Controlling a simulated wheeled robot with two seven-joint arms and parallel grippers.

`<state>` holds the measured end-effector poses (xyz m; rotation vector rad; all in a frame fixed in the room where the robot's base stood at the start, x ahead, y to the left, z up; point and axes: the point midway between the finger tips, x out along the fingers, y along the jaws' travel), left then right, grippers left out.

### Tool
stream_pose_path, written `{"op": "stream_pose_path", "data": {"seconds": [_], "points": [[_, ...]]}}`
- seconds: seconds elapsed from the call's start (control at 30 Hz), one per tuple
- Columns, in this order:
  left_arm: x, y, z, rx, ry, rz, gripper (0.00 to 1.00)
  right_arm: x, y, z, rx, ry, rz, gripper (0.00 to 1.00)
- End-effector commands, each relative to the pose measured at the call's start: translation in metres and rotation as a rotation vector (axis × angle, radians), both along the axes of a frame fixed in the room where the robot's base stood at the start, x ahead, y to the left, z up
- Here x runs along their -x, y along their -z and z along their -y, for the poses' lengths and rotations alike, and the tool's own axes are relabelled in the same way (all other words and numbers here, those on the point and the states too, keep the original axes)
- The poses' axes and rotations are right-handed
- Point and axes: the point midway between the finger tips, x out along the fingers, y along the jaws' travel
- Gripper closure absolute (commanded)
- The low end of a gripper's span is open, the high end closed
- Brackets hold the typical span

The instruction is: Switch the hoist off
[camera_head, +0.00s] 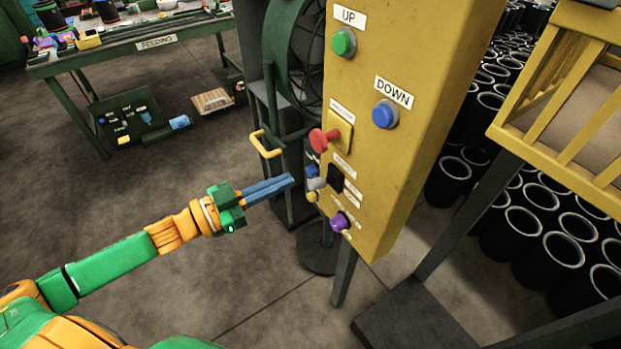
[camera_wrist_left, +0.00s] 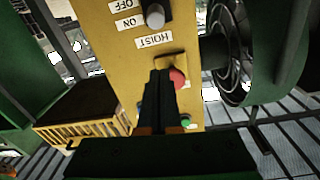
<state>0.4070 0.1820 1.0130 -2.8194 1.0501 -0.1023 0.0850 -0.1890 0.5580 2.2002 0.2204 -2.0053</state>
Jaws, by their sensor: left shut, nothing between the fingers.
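A yellow control panel (camera_head: 385,130) stands right of centre in the head view. A grey-tipped hoist switch knob (camera_head: 316,184) sticks out of its dark base, low on the panel. In the left wrist view the knob (camera_wrist_left: 155,16) is at the top, beside the OFF label (camera_wrist_left: 122,4), ON label (camera_wrist_left: 130,21) and HOIST label (camera_wrist_left: 155,41). Which label it is set to I cannot tell. My left gripper (camera_head: 291,181) is shut and empty, its blue-grey fingers pointing at the panel just left of the knob. In the wrist view its fingers (camera_wrist_left: 161,73) partly cover the red button. My right gripper is not in view.
The red mushroom button (camera_head: 322,139) juts out above the knob; a purple button (camera_head: 340,221) sits below. Green (camera_head: 344,42) and blue (camera_head: 385,114) buttons are higher. A yellow handle (camera_head: 265,145) is near the fingers. Black sleeves (camera_head: 525,225) stand behind at right.

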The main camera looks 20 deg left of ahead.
Motion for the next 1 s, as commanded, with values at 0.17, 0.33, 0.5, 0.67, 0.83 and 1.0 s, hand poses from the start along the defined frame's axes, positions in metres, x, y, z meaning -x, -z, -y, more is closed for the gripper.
{"op": "stream_pose_path", "data": {"seconds": [0.17, 0.33, 0.5, 0.67, 0.83, 1.0], "points": [[-0.026, -0.005, 0.022, 0.002, 0.000, 0.009, 1.00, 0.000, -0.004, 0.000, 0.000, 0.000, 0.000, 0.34], [-0.054, -0.007, 0.046, 0.002, 0.000, 0.006, 1.00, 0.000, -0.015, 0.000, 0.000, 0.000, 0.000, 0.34], [-0.063, 0.015, 0.052, -0.001, -0.002, -0.004, 1.00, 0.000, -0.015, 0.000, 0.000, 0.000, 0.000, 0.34], [-0.060, 0.032, 0.046, -0.001, 0.000, -0.001, 1.00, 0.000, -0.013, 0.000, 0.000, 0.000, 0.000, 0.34], [-0.059, 0.036, 0.044, -0.002, 0.000, 0.001, 1.00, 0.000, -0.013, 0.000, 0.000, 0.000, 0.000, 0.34], [-0.059, 0.036, 0.044, -0.002, 0.000, 0.002, 1.00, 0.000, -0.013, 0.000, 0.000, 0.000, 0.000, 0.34]]}}
